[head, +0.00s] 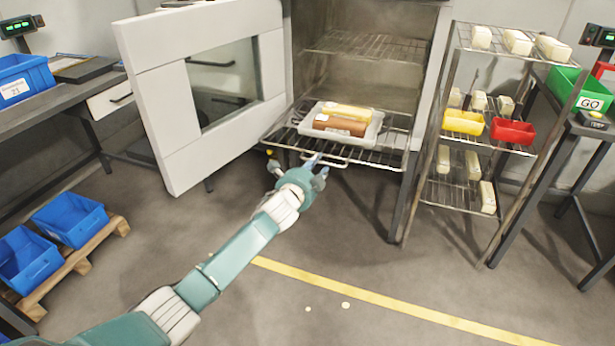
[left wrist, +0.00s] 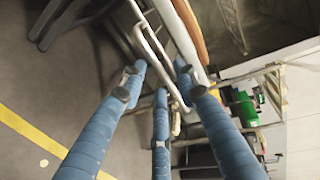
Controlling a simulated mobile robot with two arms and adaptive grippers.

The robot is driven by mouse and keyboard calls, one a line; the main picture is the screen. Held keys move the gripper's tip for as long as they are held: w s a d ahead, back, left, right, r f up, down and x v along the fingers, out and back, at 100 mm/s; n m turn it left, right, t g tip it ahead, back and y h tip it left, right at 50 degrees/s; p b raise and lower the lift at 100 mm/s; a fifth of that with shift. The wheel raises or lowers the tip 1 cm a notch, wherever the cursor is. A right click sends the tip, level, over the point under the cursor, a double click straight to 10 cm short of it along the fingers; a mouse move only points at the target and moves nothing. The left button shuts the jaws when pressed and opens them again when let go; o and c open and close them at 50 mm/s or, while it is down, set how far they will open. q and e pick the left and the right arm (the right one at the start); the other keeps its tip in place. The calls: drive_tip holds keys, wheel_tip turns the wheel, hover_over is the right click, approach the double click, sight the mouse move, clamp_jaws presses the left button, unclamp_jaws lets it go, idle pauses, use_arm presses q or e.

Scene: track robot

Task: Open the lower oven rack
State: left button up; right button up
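The oven (head: 372,75) stands open, with its door (head: 165,75) swung out to the left. The lower rack (head: 395,140) is a wire rack that juts out past the oven front. It carries a light tray (head: 368,138) with a yellow and a brown item. A metal handle (head: 340,163) loops from its front edge; it also shows in the left wrist view (left wrist: 158,52). My left gripper (head: 319,166) is at this handle. In the left wrist view its blue fingers (left wrist: 158,82) are spread around the handle bar; contact is unclear. My right gripper is not in view.
An upper rack (head: 370,46) is inside the oven. A wire shelf unit (head: 480,160) with pale blocks and yellow and red bins stands close on the right. Blue crates (head: 70,218) sit on a pallet at left. The floor in front is clear.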

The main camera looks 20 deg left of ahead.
use_arm(q)
drive_tip(key=v, duration=0.9)
drive_tip(key=shift+s, duration=0.1)
